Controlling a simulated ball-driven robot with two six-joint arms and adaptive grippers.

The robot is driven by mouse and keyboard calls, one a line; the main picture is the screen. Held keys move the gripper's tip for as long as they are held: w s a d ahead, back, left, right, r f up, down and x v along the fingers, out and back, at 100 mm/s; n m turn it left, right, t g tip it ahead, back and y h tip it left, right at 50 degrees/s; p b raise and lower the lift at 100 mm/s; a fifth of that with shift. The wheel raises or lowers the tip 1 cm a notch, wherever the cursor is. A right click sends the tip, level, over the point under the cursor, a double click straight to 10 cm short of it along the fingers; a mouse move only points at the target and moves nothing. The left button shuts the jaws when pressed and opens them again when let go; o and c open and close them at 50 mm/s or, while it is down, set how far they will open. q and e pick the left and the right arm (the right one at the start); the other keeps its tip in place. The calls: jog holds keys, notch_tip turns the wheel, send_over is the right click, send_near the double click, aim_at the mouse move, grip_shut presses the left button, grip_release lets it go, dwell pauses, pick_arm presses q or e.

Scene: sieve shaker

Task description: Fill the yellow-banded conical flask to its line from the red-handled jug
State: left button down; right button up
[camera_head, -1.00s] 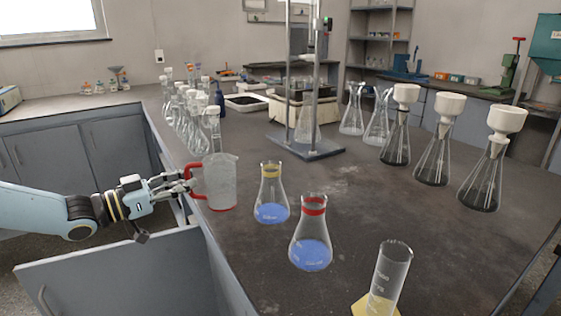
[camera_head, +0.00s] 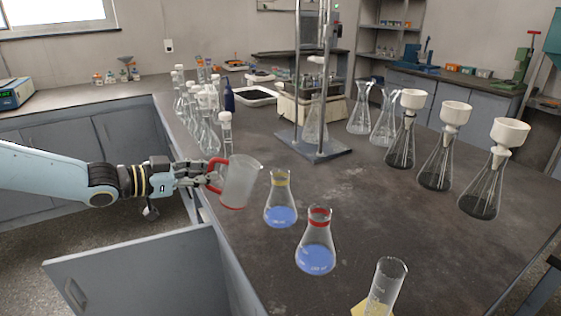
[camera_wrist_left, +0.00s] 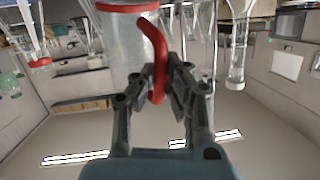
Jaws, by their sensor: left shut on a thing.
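The red-handled jug (camera_head: 239,183) is a frosted, clear vessel with a red base ring, tilted slightly to the right. My left gripper (camera_head: 208,174) is shut on its red handle; the handle (camera_wrist_left: 154,62) also shows between the fingers in the left wrist view. The jug is just left of the yellow-banded conical flask (camera_head: 281,203), apart from it as far as I can tell. That flask stands upright on the bench with blue in its lower part. Whether the blue is liquid or a printed patch, I cannot tell. My right gripper is out of view.
A red-banded conical flask (camera_head: 316,246) with the same blue stands close in front. A glass cylinder (camera_head: 386,287) on a yellow base is at the front right. Several stoppered flasks stand behind the jug. A retort stand (camera_head: 316,151) is behind; the bench centre is clear.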

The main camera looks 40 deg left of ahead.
aim_at(213, 160)
pick_arm(q)
jog(key=shift+w+d+r+m+g+y+p, duration=0.15)
jog(key=shift+w+d+r+g+p, duration=0.1)
jog(key=shift+r+p, duration=0.35)
jog(key=shift+w+d+r+m+g+y+p, duration=0.1)
jog(key=shift+w+d+r+m+g+p, duration=0.15)
jog(key=shift+r+p, duration=0.4)
jog(key=shift+w+d+r+m+g+y+p, duration=0.1)
jog(key=shift+w+d+r+g+y+p, duration=0.2)
jog(key=shift+p, duration=0.45)
jog(key=shift+w+r, duration=0.1)
jog(key=shift+r, duration=0.1)
jog(key=shift+w+d+r+g+p, duration=0.2)
jog(key=shift+r+g+p, duration=0.25)
jog(key=shift+p, duration=0.35)
jog(key=shift+w+d+r+m+g+p, duration=0.15)
jog(key=shift+d+r+p, duration=0.05)
jog(key=shift+r+p, duration=0.3)
jog(key=shift+w+d+r+m+g+p, duration=0.1)
jog(key=shift+d+r+m+p, duration=0.05)
jog(key=shift+r+p, duration=0.25)
jog(key=shift+w+r+y+p, duration=0.1)
jog(key=shift+y+p, duration=0.15)
jog(key=shift+p, duration=0.05)
jog(key=shift+d+r, duration=0.1)
jog(key=shift+r, duration=0.1)
